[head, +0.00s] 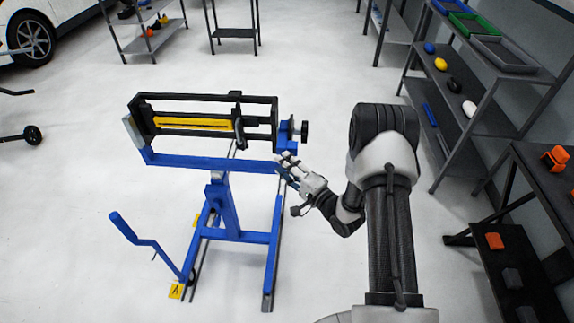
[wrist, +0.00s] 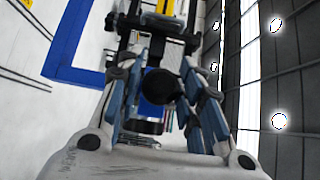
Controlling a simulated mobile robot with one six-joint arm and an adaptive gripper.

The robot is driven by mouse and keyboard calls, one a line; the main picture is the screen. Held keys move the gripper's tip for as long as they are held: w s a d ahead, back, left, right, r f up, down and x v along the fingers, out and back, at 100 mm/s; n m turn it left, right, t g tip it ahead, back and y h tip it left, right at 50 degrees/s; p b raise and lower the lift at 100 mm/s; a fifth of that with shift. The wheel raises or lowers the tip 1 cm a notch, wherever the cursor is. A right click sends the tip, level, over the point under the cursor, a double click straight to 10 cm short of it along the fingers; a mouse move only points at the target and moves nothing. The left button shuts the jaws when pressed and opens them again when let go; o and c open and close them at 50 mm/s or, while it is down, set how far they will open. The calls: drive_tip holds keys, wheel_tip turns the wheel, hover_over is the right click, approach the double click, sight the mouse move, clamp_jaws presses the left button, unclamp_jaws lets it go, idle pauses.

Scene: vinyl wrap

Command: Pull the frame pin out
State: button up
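A blue stand (head: 222,200) carries a black rectangular frame (head: 205,98) with a yellow bar (head: 190,124) inside. A black round knob (head: 303,131), which looks like the head of the frame pin, sticks out at the frame's right end beside a blue block (head: 287,146). My gripper (head: 286,163) is just below and left of the knob in the head view. In the wrist view the dark knob (wrist: 158,87) shows between the two fingers of my gripper (wrist: 164,60), with gaps on both sides. The fingers are apart and hold nothing. The pin's shaft is hidden.
Shelves (head: 465,120) with trays and small items line the right side, and a dark bench (head: 545,185) stands at the lower right. The floor around the stand is mostly clear.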

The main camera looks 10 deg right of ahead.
drive_tip(key=o, duration=0.3)
drive_tip(key=shift+w+d, duration=0.1)
drive_tip(key=v, duration=1.2)
drive_tip(key=shift+w+r, duration=0.1)
